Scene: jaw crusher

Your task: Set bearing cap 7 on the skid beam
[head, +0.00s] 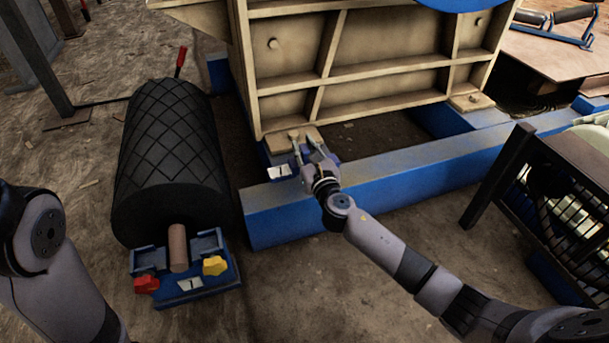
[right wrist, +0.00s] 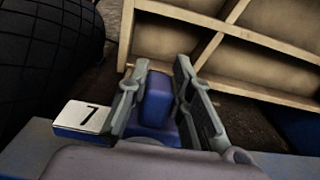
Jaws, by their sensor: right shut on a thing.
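Bearing cap 7 is a blue block (right wrist: 158,103) between the fingers of my right gripper (right wrist: 160,78), with a white plate marked 7 on its left side in the right wrist view. In the head view the cap (head: 277,161) shows beside my right gripper (head: 306,146), which is shut on it. The blue skid beam (head: 400,174) runs from the centre to the right. The cap is at the beam's left end, by its far edge. I cannot tell whether it touches the beam. My left arm shows at the left, but its gripper is out of view.
A cream ribbed crusher frame (head: 365,60) stands just behind the cap. A black roller (head: 170,150) lies at left, its shaft end in a blue bearing stand (head: 205,292) with a red knob and a yellow knob. A dark-framed machine (head: 515,180) stands at right. Floor in front of the beam is clear.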

